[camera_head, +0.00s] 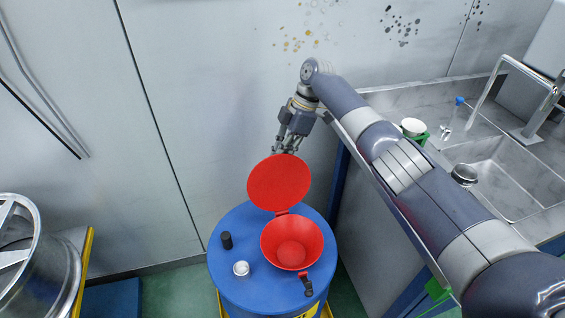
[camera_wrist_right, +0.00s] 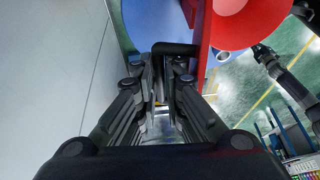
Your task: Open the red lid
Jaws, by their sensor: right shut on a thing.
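The red lid (camera_head: 279,183) stands raised, tilted up from its hinge at the back of the red funnel (camera_head: 292,243). The funnel sits on the blue drum (camera_head: 235,285) and its bowl is uncovered. My right gripper (camera_head: 287,150) is at the lid's upper back edge. In the right wrist view my right gripper (camera_wrist_right: 162,65) is shut on a dark bar beside the edge of the red lid (camera_wrist_right: 205,40); the bar looks like the lid's handle. The lid hides the fingertips in the head view.
A black cap (camera_head: 227,240) and a silver cap (camera_head: 241,268) are on the drum top. A sink counter (camera_head: 455,110) with a tap and small items is at the right. A metal wheel (camera_head: 30,250) is at the left. A wall stands behind the drum.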

